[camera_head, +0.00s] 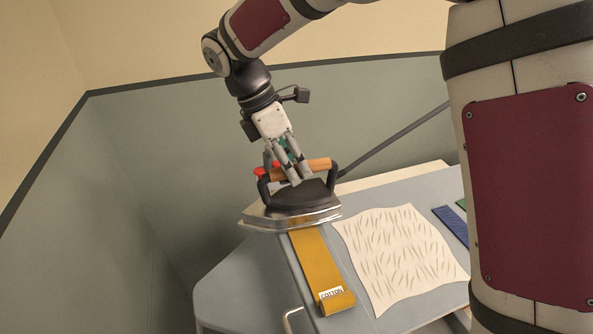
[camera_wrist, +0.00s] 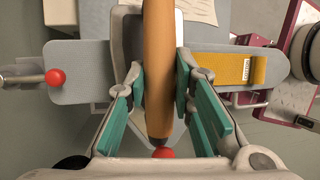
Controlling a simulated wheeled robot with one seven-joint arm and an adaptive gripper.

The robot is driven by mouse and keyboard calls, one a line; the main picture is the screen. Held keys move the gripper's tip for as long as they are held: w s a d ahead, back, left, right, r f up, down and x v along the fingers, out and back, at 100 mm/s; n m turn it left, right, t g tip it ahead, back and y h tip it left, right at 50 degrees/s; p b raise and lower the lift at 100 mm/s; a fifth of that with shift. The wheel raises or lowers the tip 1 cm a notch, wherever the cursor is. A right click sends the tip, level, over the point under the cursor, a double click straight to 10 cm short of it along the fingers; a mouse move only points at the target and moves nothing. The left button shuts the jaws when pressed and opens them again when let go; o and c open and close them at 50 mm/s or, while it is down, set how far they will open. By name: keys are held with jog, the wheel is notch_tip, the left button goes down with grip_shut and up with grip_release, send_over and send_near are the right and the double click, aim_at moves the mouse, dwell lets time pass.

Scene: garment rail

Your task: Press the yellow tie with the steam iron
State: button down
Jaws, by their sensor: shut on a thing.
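The yellow tie (camera_head: 317,262) lies flat on the ironing board, with a white label reading "COTTON" at its near end. It also shows to the right of the handle in the wrist view (camera_wrist: 225,68). The steam iron (camera_head: 292,208) has a dark body, a metal soleplate and an orange handle (camera_wrist: 158,70). My gripper (camera_head: 293,172) is shut on that handle, with its teal-padded fingers on both sides of it (camera_wrist: 158,85). The iron hides the far end of the tie. I cannot tell whether the soleplate touches the tie or hovers over it.
The narrow grey ironing board (camera_wrist: 80,62) runs under the iron. A cream cloth with crease-like marks (camera_head: 398,255) lies right of the tie. A blue strip (camera_head: 452,226) lies farther right, partly behind my body. Grey-green walls (camera_head: 150,150) stand behind and left.

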jog(key=shift+w+a, duration=0.1)
jog(key=shift+w, duration=0.1)
jog(key=shift+r+p, duration=0.7)
jog(key=shift+r, duration=2.8)
